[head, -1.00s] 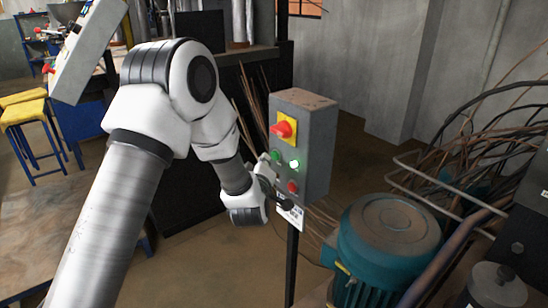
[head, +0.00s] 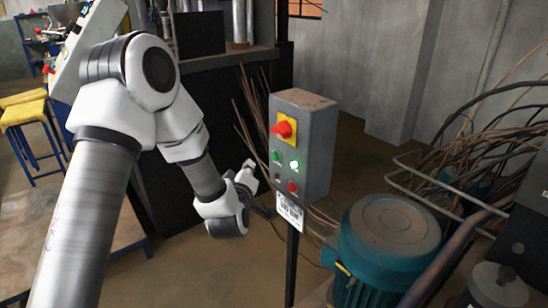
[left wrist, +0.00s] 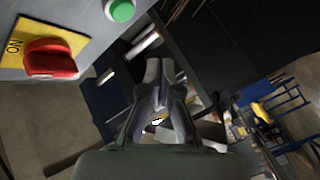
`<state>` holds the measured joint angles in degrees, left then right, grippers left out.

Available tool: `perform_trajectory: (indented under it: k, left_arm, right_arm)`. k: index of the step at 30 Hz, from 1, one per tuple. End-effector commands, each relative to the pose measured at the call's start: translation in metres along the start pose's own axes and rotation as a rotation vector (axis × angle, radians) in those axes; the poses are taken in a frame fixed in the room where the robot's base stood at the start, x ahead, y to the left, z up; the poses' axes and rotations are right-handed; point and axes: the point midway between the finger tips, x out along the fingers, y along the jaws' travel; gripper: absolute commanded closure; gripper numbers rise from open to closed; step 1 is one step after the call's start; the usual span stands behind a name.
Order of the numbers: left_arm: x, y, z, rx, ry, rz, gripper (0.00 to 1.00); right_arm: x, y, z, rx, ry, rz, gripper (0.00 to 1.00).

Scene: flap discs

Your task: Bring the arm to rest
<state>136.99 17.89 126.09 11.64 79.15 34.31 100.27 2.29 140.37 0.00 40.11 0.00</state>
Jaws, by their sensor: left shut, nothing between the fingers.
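My left gripper (head: 250,165) shows small beyond the white wrist of my left arm, just left of the grey control box (head: 317,150) and apart from it. In the left wrist view its fingers (left wrist: 160,85) are together with nothing between them. The box also shows there close by at the upper left, with its red switch (left wrist: 50,60) and a green button (left wrist: 120,10). My right gripper is out of view.
The box stands on a dark post (head: 291,265). A teal motor (head: 385,250) and a tangle of cables (head: 480,150) are at the right. A dark bench (head: 190,110) is behind the arm. Yellow stools (head: 25,112) stand at the left.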

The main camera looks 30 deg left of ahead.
Motion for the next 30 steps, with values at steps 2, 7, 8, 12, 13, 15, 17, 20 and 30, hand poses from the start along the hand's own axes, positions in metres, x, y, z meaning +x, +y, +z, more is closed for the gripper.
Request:
perform_trajectory:
  k: [2,7,8,12,13,15,17,20,30]
  left_arm:
    - [0.0,0.0,0.0,0.0,0.0,0.0,1.0]
    - [0.0,0.0,0.0,0.0,0.0,0.0,1.0]
    - [0.0,0.0,0.0,0.0,0.0,0.0,1.0]
    - [0.0,0.0,0.0,0.0,0.0,0.0,1.0]
    - [0.0,0.0,0.0,0.0,0.0,0.0,1.0]
    - [0.0,0.0,0.0,0.0,0.0,0.0,1.0]
    - [0.0,0.0,0.0,0.0,0.0,0.0,1.0]
    - [-0.001,-0.006,0.005,0.01,-0.014,-0.015,1.0]
    - [-0.123,-0.14,0.154,0.361,-0.554,-0.298,1.0]
  right_arm:
    - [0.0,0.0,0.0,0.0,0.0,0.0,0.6]
    - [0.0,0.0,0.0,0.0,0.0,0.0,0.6]
    - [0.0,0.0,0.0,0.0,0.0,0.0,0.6]
    - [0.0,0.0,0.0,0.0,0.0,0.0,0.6]
    - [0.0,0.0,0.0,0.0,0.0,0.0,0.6]
    - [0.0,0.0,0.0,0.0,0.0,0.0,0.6]
    - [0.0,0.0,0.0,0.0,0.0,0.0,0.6]
    - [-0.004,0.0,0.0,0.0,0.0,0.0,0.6]
    - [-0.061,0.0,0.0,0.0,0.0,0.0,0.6]
